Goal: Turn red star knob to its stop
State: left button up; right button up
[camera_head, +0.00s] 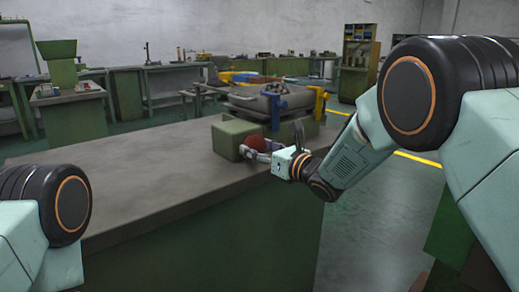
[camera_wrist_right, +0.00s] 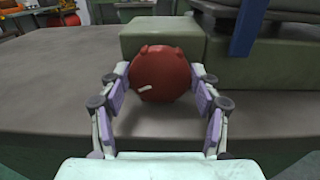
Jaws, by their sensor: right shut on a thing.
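The red star knob (camera_wrist_right: 165,75) sits on the front of a green block in the right wrist view, with a short white mark on its left part. In the head view the knob (camera_head: 256,143) shows small and partly hidden by my right gripper. My right gripper (camera_wrist_right: 162,88) has one finger on each side of the knob and is shut on it. In the head view my right gripper (camera_head: 258,150) reaches in from the right. My left gripper is outside both views; only part of my left arm shows at the lower left.
The green block (camera_head: 231,136) stands on the grey-topped bench (camera_head: 130,170) near its right edge. A grey machine part (camera_head: 262,103) with blue and yellow clamps is behind it. The bench top to the left is clear. Other benches stand farther back.

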jog(key=shift+m, duration=0.3)
jog(key=shift+c, duration=0.4)
jog(key=shift+m, duration=3.1)
jog(key=shift+d+f, duration=0.1)
jog(key=o, duration=1.1)
jog(key=shift+o, duration=0.2)
jog(key=v, duration=1.2)
